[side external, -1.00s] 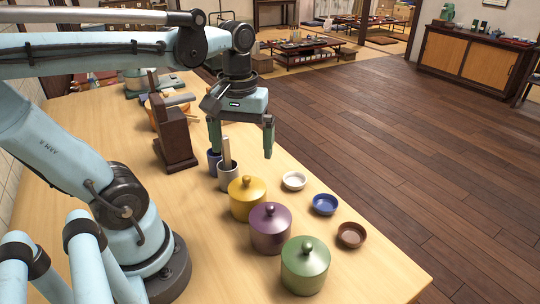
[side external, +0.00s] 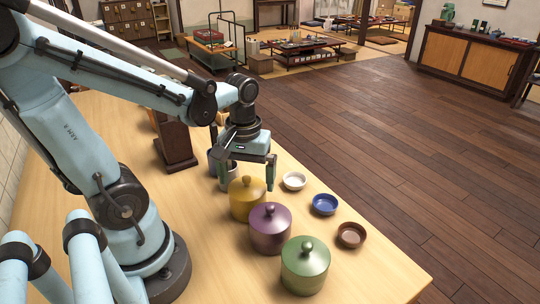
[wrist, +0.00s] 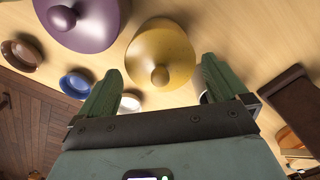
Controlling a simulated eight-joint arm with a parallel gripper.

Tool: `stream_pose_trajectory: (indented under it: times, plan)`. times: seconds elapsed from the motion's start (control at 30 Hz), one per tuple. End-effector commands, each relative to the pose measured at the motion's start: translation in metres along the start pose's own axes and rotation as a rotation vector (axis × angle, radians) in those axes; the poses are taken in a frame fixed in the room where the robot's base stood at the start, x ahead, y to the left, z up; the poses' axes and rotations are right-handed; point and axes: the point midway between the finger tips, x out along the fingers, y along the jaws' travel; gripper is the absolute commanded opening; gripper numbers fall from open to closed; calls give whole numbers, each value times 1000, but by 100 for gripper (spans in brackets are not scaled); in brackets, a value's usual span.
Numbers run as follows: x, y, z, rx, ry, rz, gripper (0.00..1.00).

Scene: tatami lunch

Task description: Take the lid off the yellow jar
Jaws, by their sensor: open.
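The yellow jar (side external: 247,205) stands on the wooden table with its lid (side external: 247,185) on, a round knob at the lid's middle. My gripper (side external: 247,184) is open, with one finger to each side of the yellow lid's knob in the side view and its tips at about lid height. In the wrist view the yellow lid (wrist: 160,58) with its knob (wrist: 160,75) lies just ahead of and between the green fingers of my gripper (wrist: 158,75). Nothing is between the fingers' pads that I can see held.
A purple jar (side external: 270,232) and a green jar (side external: 305,268) stand in a row nearer the camera. White (side external: 293,181), blue (side external: 324,204) and brown (side external: 351,235) small dishes lie to the right. A grey cup (side external: 228,180) and a dark wooden stand (side external: 176,145) are behind.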

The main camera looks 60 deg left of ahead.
Motion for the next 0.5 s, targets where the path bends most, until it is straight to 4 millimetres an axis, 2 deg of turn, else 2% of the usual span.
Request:
stream_pose_trajectory:
  times: [0.13, 0.4, 0.5]
  plan:
    - [7, 0, 0, 0, 1, 0, 100]
    - [8, 0, 0, 0, 1, 0, 100]
    - [8, 0, 0, 0, 1, 0, 85]
